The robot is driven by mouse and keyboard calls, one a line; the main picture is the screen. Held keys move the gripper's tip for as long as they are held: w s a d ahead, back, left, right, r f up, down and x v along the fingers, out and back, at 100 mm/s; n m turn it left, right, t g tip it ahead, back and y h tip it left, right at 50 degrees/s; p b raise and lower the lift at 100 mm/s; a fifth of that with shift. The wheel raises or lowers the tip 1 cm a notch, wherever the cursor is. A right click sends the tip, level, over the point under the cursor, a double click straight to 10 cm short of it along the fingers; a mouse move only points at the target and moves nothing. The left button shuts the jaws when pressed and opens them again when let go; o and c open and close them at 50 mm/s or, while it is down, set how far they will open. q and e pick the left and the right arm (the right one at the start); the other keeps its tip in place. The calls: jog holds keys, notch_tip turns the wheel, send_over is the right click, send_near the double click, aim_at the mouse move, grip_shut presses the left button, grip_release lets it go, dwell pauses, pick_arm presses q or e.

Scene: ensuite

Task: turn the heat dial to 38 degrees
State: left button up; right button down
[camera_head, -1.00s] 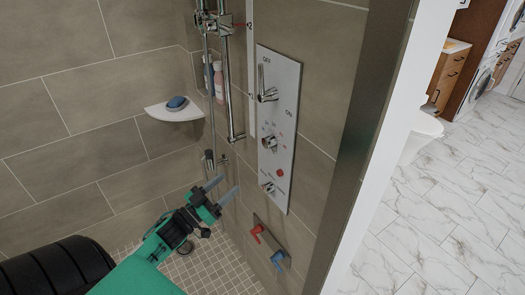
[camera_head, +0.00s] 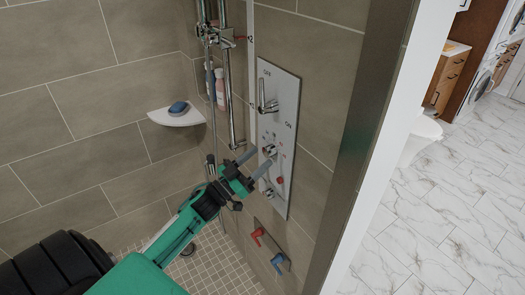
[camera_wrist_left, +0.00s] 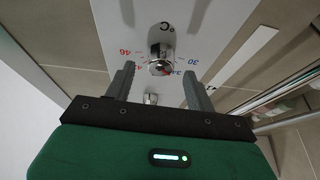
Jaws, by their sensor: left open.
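The heat dial (camera_head: 269,150) is a small chrome knob in the middle of the white control panel (camera_head: 285,110) on the shower wall. In the left wrist view the dial (camera_wrist_left: 160,62) is ringed by blue and red numbers, with 46 and 30 legible and a °C mark nearby. My left gripper (camera_head: 257,163) is open beside the panel, just below and left of the dial. In the wrist view its fingers (camera_wrist_left: 160,85) stand either side of the dial's line; I cannot tell whether they touch it. My right gripper is not in view.
An OFF/ON lever (camera_head: 266,103) sits above the dial; a red button (camera_head: 280,180) and a lower knob (camera_head: 268,191) sit below. Red (camera_head: 257,236) and blue (camera_head: 278,262) handles are lower on the wall. A chrome rail (camera_head: 228,90) and corner shelf (camera_head: 176,117) stand left.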

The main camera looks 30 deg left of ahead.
aim_at(269, 151)
pick_arm(q)
jog(key=shift+x, duration=1.2)
jog(key=c, duration=1)
jog(key=shift+o, duration=0.2)
